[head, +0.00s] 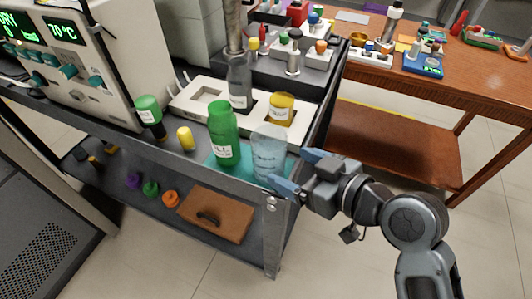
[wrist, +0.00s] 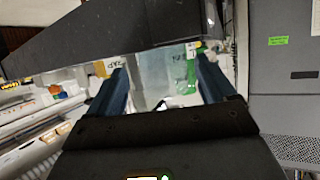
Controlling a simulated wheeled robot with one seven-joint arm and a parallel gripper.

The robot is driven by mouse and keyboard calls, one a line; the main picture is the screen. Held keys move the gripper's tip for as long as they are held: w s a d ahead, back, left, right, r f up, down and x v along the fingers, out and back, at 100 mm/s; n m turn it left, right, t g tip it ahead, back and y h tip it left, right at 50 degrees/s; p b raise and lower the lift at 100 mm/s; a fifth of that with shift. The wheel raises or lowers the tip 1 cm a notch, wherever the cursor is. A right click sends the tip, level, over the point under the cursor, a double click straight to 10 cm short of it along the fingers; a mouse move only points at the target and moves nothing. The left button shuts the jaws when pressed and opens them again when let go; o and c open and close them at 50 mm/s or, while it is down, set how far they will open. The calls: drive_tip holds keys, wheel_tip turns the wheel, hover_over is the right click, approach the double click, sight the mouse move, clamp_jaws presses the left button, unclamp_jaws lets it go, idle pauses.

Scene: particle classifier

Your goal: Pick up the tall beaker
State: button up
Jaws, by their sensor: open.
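The tall beaker (head: 269,152) is clear and stands upright on a teal mat (head: 214,161) near the front corner of the grey cart's upper shelf. My gripper (head: 287,168) is open at the beaker's right side, with its blue fingers pointing left toward it. In the wrist view, a pale clear shape that looks like the beaker (wrist: 158,72) shows between the open fingers of my gripper (wrist: 160,80). The fingers do not visibly press on it. I cannot tell how far it sits inside the jaws.
A green bottle (head: 223,135) stands close left of the beaker. A yellow-capped jar (head: 281,108) and a grey bottle (head: 239,82) sit in a white rack (head: 190,104) behind. A metal corner post (head: 272,235) is below. A wooden table (head: 460,78) is at the right.

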sight(281, 163)
drive_tip(key=shift+x, duration=3.15)
drive_tip(key=shift+f, duration=0.1)
drive_tip(key=shift+c, duration=0.5)
drive_tip(key=c, duration=0.9)
